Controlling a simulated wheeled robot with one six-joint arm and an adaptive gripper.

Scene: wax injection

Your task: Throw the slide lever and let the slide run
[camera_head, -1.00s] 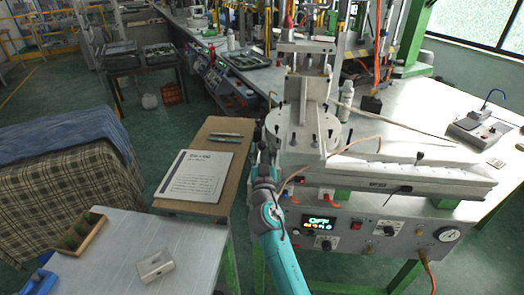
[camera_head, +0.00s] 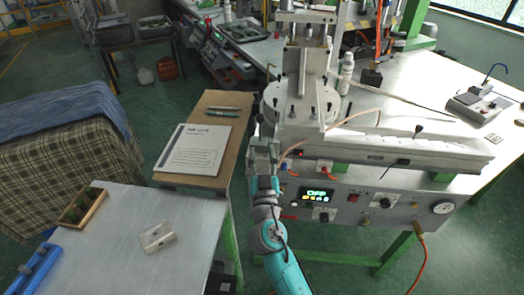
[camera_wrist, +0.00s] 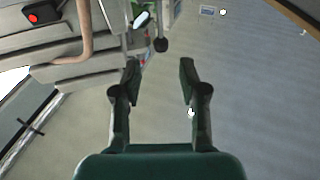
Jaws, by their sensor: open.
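The wax machine (camera_head: 400,205) stands right of centre in the head view, with a lit OFF display (camera_head: 317,195) on its front panel. A lever with a black ball knob (camera_wrist: 161,45) shows in the wrist view, beyond the fingertips and between their lines. My gripper (camera_wrist: 157,70) is open and empty, its fingers apart from the knob. In the head view my gripper (camera_head: 263,148) is small at the machine's left front corner. Another black-knobbed lever (camera_head: 418,130) stands up on the long slide bed (camera_head: 440,150). I cannot tell which lever is the slide lever.
A board with a printed sheet (camera_head: 195,150) is left of my arm. A grey table (camera_head: 130,240) holds a light block (camera_head: 156,237) and a wooden tray (camera_head: 84,207).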

